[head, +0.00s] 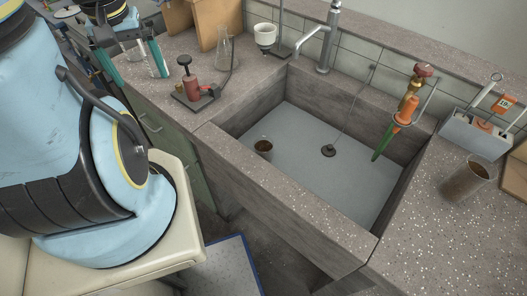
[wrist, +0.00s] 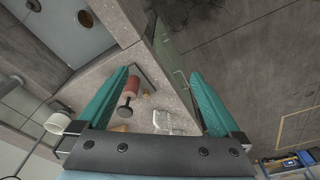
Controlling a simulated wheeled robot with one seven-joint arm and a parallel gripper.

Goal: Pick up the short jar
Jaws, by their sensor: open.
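A small jar (head: 264,147) with dark brown contents stands upright on the sink floor, near its left wall. A similar but taller-looking glass jar (head: 467,181) with brown contents stands on the right counter. My gripper (head: 138,78) is at the upper left of the head view, above the left counter and apart from both jars. Its two teal fingers are spread and empty. In the wrist view my gripper (wrist: 160,73) points down past the counter edge. A round brown-centred thing (wrist: 85,18) in the sink there looks like the small jar.
The deep stone sink (head: 235,165) has raised walls. A red pump (head: 192,88), a glass flask (head: 224,48) and a white cup (head: 265,36) stand left of it. The faucet (head: 328,40) is behind. An orange-handled tool (head: 403,112) and a grey box (head: 476,136) are at right.

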